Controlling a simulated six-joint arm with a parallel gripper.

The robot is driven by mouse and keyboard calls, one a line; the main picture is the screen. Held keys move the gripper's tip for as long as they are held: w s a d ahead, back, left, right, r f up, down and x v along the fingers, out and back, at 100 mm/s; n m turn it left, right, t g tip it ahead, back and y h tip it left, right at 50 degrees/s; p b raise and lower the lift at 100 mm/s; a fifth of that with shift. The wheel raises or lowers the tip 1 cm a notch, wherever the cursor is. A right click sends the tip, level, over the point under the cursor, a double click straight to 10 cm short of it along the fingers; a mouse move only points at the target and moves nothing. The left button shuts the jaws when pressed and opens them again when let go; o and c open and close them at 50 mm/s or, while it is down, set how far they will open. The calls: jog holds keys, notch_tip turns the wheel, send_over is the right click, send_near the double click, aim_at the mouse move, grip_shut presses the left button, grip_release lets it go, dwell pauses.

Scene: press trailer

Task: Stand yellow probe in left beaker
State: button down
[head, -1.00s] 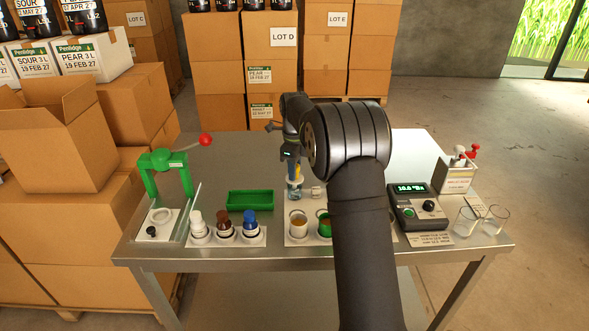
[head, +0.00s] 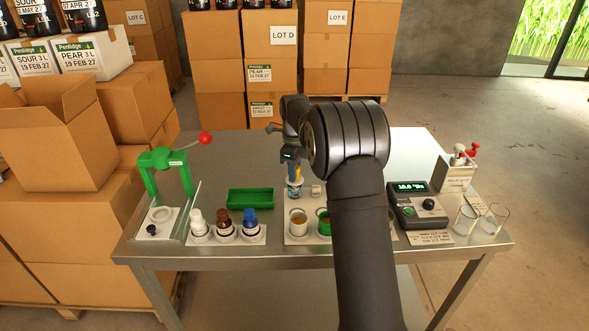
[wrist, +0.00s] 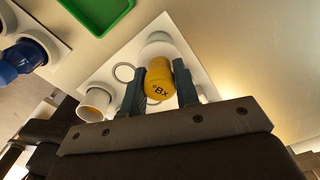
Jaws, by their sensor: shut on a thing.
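The yellow probe (wrist: 158,82), marked "°Bx", is between the fingers of my gripper (wrist: 160,90) in the wrist view, and they are shut on it. In the head view my gripper (head: 293,168) points down over a clear vessel (head: 295,191) at the back of a white board, with a bit of yellow showing above it. I cannot tell whether the probe tip is inside that vessel. A beaker with amber contents (head: 298,224) stands at the board's front left, also in the wrist view (wrist: 95,103). A green-banded beaker (head: 323,224) stands right of it, partly hidden by my arm.
A green tray (head: 250,199) and a board of several bottles (head: 227,234) lie to the left, beside a green stand (head: 165,170). A meter with a lit display (head: 418,206) and empty glasses (head: 480,220) stand at the right. The table's back left is clear.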

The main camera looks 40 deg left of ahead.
jog(key=c, duration=1.4)
grip_release()
jog(key=shift+r, duration=5.5)
jog(key=shift+r, duration=4.5)
